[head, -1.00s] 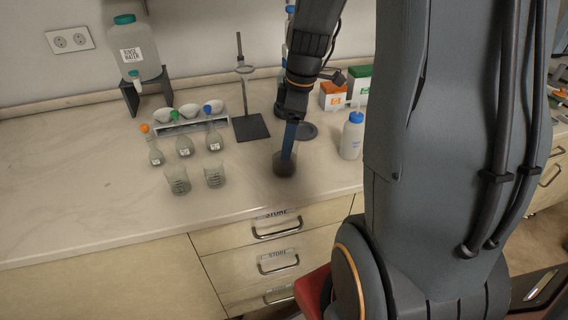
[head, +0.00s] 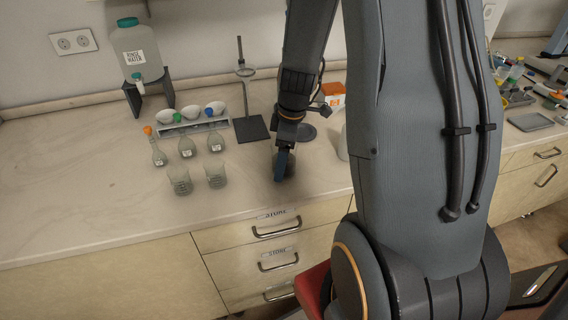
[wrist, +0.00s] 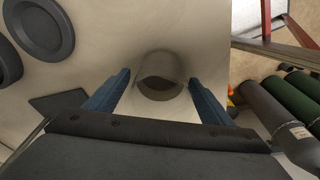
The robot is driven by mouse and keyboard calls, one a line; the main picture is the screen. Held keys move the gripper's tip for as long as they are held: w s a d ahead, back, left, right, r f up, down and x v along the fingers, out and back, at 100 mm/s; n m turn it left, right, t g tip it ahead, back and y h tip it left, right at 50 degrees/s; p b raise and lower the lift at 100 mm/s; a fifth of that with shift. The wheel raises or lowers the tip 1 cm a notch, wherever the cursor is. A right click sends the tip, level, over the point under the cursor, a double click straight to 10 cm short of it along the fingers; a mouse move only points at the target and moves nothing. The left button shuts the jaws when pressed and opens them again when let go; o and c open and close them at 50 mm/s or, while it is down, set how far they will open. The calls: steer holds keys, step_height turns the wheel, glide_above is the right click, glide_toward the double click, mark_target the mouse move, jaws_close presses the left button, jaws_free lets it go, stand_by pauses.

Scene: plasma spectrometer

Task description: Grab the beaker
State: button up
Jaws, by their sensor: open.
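A small glass beaker (head: 291,170) with a dark look stands on the counter, partly hidden by my blue fingers in the head view. In the wrist view the beaker (wrist: 160,66) sits between and just beyond the tips of my two fingers, with a gap on each side. My gripper (head: 283,168) is open and low over the counter; its fingers (wrist: 159,78) are spread around the near side of the beaker. Two similar clear beakers, one at the left (head: 180,181) and one beside it (head: 216,176), stand to the left.
Several stoppered flasks (head: 187,147) stand behind the two clear beakers. A ring stand (head: 251,129) is behind my gripper. A white bottle (head: 343,145) is mostly hidden by my arm.

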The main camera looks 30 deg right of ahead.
steer(key=c, duration=1.3)
steer(key=shift+r, duration=0.2)
